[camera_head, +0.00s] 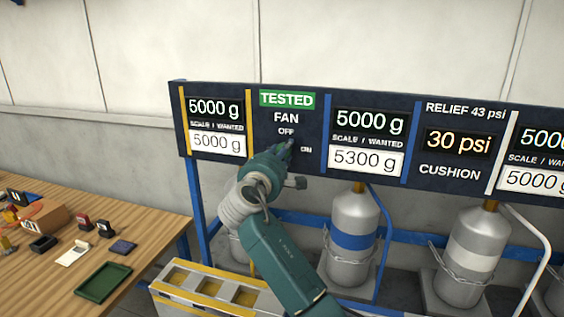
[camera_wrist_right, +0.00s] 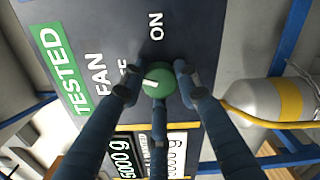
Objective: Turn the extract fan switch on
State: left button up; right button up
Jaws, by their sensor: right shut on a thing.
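The fan switch is a round green knob (camera_wrist_right: 162,76) with a white mark, in the middle of the right wrist view. It sits on the dark panel (camera_head: 316,107) below the FAN label. OFF is printed above it and ON to its right in the head view. The white mark lies on the side toward OFF. My right gripper (camera_head: 288,149) is at the panel, with its fingers (camera_wrist_right: 157,84) around the knob and shut on it. In the head view the gripper mostly hides the knob. My left gripper is in neither view.
A green TESTED sign (camera_head: 287,99) is above the FAN label. Scale displays flank it. Grey cylinders (camera_head: 352,222) stand below the panel on blue frames. A wooden table (camera_head: 150,225) with small items and a green tray (camera_head: 103,283) is at left.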

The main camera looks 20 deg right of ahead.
aim_at(287, 115)
jog(key=shift+f+m+b, duration=0.15)
jog(key=shift+m+b, duration=1.9)
jog(key=shift+m, duration=0.25)
jog(key=shift+f+m+b, duration=0.15)
jog(key=shift+m+b, duration=1.85)
jog(key=shift+m, duration=0.3)
jog(key=shift+f+m+b, duration=0.15)
jog(key=shift+m+b, duration=1.9)
jog(key=shift+m, duration=0.25)
jog(key=o, duration=1.1)
jog(key=shift+o, duration=0.3)
jog(key=shift+s+d+r, duration=0.1)
jog(key=shift+r, duration=0.3)
notch_tip(287, 115, up, 10)
jog(key=shift+f, duration=0.25)
